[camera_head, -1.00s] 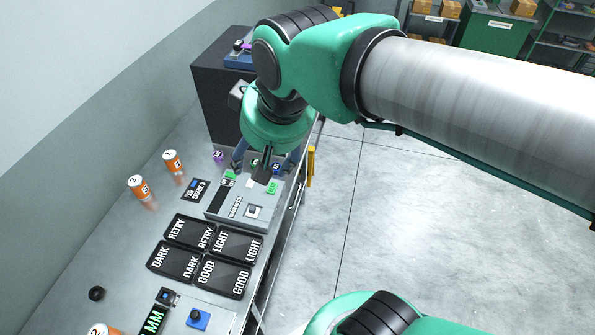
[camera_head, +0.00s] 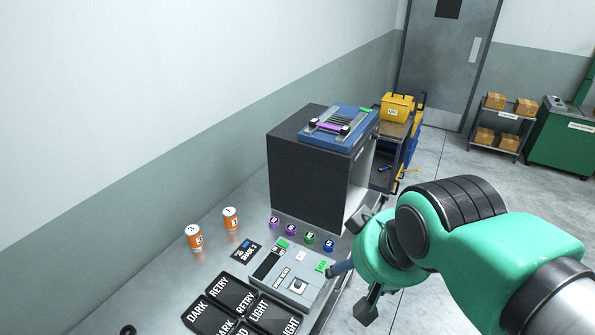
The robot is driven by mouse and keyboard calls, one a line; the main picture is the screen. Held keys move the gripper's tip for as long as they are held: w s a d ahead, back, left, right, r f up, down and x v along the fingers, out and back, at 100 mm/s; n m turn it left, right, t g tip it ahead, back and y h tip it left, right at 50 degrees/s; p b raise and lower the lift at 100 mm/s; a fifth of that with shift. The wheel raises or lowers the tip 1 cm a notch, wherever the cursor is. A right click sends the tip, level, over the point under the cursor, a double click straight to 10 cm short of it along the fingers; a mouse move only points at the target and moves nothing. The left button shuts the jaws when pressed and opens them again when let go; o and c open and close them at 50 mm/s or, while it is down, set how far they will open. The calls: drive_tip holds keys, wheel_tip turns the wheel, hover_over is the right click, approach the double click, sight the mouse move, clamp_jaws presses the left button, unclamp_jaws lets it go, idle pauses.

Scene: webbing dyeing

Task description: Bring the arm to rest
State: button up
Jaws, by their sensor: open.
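My green arm reaches in from the lower right, with its wrist (camera_head: 385,245) bent beside the bench's right edge. My gripper (camera_head: 351,288) hangs at the end, its two dark fingers apart with nothing seen between them. One finger shows close to the right side of the grey control device (camera_head: 290,277); I cannot tell whether they touch. The other finger points down over the floor.
A dark cabinet (camera_head: 305,180) stands on the bench, with a blue device (camera_head: 340,128) on top. Several small colored spools (camera_head: 310,238), two orange cans (camera_head: 231,218) and labelled black trays (camera_head: 210,313) lie nearby. Open floor (camera_head: 450,160) is to the right.

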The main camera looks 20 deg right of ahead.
drive_tip(key=shift+f+b, duration=2.45)
drive_tip(key=shift+f, duration=0.3)
